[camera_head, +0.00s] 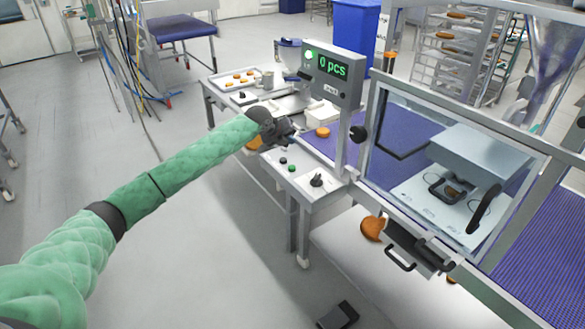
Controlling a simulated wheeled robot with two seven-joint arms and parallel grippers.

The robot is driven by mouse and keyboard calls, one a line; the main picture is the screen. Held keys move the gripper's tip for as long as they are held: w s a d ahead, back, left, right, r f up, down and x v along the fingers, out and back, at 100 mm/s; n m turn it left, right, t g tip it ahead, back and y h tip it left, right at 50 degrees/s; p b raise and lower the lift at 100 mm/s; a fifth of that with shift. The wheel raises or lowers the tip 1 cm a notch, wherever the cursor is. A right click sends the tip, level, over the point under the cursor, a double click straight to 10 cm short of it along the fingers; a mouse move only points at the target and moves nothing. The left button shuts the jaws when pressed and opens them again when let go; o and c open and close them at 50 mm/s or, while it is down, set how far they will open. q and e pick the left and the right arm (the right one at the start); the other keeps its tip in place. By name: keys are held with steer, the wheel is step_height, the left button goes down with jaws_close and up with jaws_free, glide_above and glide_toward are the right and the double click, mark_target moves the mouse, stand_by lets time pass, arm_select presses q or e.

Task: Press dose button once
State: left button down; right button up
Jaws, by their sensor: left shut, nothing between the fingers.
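A control panel (312,188) on the front of the machine carries a green button (292,168), a small black button (283,160) and a black knob (316,180). I cannot read any label that marks one as the dose button. My left gripper (288,132) is at the end of the green-sleeved arm, above and behind the buttons in the picture. It looks shut and empty, and I see no contact with the panel. A display (332,68) above reads "0 pcs" in green. My right gripper is not seen.
A post holds the display just right of my left gripper. A framed clear guard (395,170) encloses the right part. The floor at left is open.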

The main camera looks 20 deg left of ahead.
mark_target(290, 168)
arm_select(q)
steer(key=shift+m, duration=0.8)
steer(key=shift+f, duration=0.1)
